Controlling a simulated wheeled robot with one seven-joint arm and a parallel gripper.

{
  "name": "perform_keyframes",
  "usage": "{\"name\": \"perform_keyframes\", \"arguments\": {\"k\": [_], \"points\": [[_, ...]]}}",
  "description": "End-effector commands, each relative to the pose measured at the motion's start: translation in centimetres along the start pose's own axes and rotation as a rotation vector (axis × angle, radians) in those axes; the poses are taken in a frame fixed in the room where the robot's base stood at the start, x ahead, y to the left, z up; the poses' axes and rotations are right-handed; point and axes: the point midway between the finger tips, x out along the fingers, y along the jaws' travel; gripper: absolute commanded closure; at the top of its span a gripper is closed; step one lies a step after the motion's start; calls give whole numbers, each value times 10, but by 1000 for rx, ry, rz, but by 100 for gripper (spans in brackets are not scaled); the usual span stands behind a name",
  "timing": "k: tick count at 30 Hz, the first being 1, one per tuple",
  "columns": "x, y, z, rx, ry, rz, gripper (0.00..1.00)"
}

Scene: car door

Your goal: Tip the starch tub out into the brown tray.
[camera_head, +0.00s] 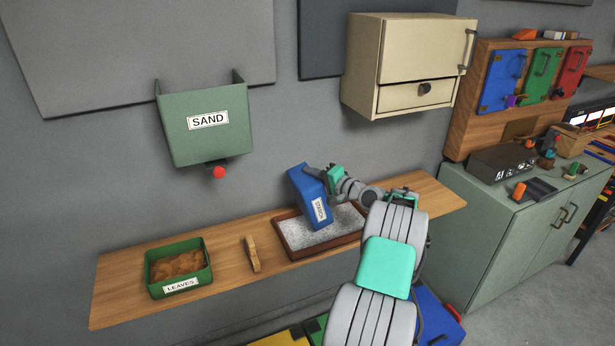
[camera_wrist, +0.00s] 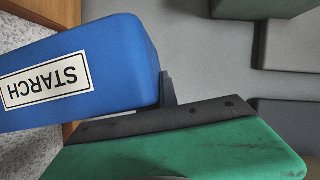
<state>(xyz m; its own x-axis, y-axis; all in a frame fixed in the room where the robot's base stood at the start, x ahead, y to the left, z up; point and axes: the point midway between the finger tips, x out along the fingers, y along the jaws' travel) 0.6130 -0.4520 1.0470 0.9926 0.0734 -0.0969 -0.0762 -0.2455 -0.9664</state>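The blue starch tub (camera_head: 308,190), with a white STARCH label, is tilted over the brown tray (camera_head: 290,256), its label near the lower end. My gripper (camera_head: 328,176) is shut on the tub's right side and holds it above the tray. In the wrist view the tub (camera_wrist: 120,50) fills the left, next to a dark finger of my gripper (camera_wrist: 166,92); the other finger is hidden. The tray holds a layer of pale grey-white grains. The tub's opening and inside are hidden, and I cannot see any stream falling.
A green LEAVES tub (camera_head: 152,284) with brown contents stands left on the wooden shelf (camera_head: 112,300). A wooden clip-like piece (camera_head: 252,254) lies between it and the tray. A green SAND hopper (camera_head: 205,140) and a cream cabinet (camera_head: 400,60) hang on the wall above.

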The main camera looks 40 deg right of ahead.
Motion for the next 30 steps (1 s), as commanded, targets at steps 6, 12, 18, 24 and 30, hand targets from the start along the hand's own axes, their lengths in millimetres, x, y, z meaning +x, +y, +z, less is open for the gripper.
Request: {"name": "perform_keyframes", "arguments": {"k": [6,12,18,24,30], "points": [[-3,4,-8,39,2,-19,100],[-6,9,-14,78,2,-35,100],[-8,12,-20,117,2,-51,100],[-11,16,-26,157,1,-67,100],[-14,20,-33,195,2,-83,100]]}}
